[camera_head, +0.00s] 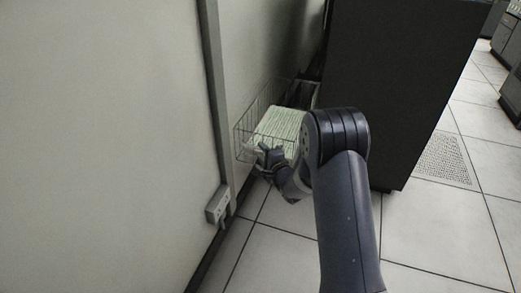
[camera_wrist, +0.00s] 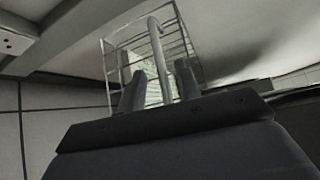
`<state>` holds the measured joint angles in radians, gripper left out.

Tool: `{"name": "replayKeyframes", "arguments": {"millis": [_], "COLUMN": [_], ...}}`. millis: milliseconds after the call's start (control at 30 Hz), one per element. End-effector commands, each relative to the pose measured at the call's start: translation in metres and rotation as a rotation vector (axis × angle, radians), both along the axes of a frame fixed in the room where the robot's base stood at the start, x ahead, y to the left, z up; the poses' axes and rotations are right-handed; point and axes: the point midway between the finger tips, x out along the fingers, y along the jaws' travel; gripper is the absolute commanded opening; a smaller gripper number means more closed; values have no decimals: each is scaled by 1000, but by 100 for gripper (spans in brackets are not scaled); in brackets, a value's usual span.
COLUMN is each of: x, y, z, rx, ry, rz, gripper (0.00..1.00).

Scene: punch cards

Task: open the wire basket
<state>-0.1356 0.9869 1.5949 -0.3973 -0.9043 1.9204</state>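The wire basket (camera_head: 238,130) is against the wall in the head view, with a stack of pale green-striped paper (camera_head: 283,122) inside. My gripper (camera_head: 263,157) is at the near end of the basket, low at its front. In the wrist view the basket (camera_wrist: 105,52) is straight ahead, beyond the fingers. My gripper (camera_wrist: 158,84) has its two fingers apart there. A pale bar with a bent top (camera_wrist: 158,50) runs between them, with gaps visible on both sides. I cannot tell whether the bar is joined to the basket. Its lower end is hidden behind my gripper.
A large dark cabinet (camera_head: 395,90) stands close to the right of the basket. The wall (camera_head: 100,120) is close on the left, with an outlet box (camera_head: 217,204) low on it. The tiled floor (camera_head: 440,230) is clear at the right, with a perforated tile (camera_head: 443,158).

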Motion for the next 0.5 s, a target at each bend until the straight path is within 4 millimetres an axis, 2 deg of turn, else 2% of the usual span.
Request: {"name": "replayKeyframes", "arguments": {"millis": [300,500], "x": [-53,-73], "y": [-26,-35], "z": [10,11], "rx": [-2,0], "ry": [3,2], "rz": [-2,-1], "gripper": [32,32]}}
